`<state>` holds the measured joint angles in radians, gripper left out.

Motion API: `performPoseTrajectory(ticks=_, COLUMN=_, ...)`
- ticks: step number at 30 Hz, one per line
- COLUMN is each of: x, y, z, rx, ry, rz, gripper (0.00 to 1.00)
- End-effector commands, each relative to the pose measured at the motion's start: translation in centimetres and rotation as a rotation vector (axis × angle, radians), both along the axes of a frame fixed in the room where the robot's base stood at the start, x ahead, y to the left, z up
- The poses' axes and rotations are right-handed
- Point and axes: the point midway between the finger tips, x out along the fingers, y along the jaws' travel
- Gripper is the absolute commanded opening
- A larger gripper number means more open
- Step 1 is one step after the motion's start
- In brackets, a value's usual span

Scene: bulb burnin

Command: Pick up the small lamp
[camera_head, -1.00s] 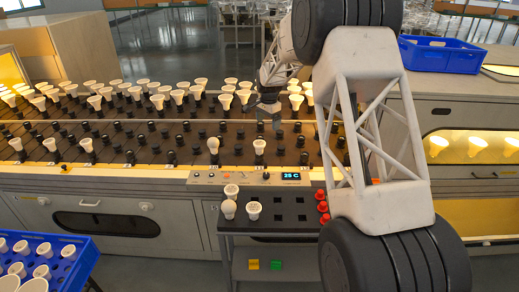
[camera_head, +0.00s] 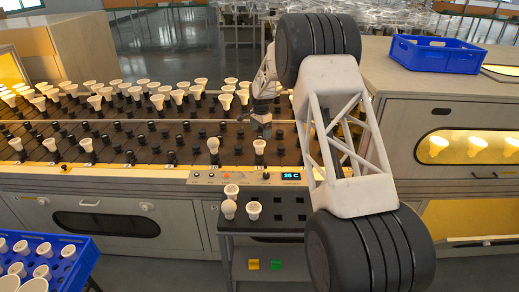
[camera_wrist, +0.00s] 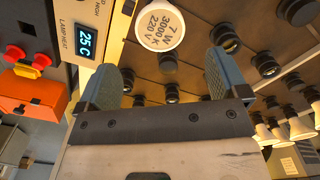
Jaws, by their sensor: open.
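A white lamp (camera_wrist: 160,28) marked "7 W 3000 K 220 V" shows its round face near the top of the wrist view. It appears to be the cone-shaped white lamp (camera_head: 259,147) in the front row of the rack in the head view. My gripper (camera_wrist: 168,78) is open and empty, with its two blue-grey fingers apart; the lamp lies beyond the fingertips, not between them. In the head view my gripper (camera_head: 261,118) is small, above the rack and just behind that lamp. A rounder white lamp (camera_head: 213,146) stands to its left.
Black sockets (camera_head: 187,127) fill the rack, many empty, with rows of white lamps (camera_head: 178,96) behind. A control panel (camera_head: 240,177) reading 25 C runs along the front edge. A small table (camera_head: 265,226) holds a few lamps. Blue crates stand lower left (camera_head: 75,246) and upper right (camera_head: 436,54).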

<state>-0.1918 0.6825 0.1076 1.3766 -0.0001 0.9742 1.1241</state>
Motion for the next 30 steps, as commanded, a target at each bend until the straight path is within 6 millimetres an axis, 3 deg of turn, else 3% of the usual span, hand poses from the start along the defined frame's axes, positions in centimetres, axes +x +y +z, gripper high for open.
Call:
performPoseTrajectory(ticks=7, x=0.0, y=0.0, z=-2.0, rx=0.000, ry=0.001, rz=0.000, gripper=0.92)
performPoseTrajectory(ticks=22, x=0.0, y=0.0, z=-2.7, rx=-0.001, ry=0.001, rz=0.000, gripper=0.92)
performPoseTrajectory(ticks=30, x=-0.1, y=0.2, z=-5.3, rx=0.000, ry=0.004, rz=0.000, gripper=0.92)
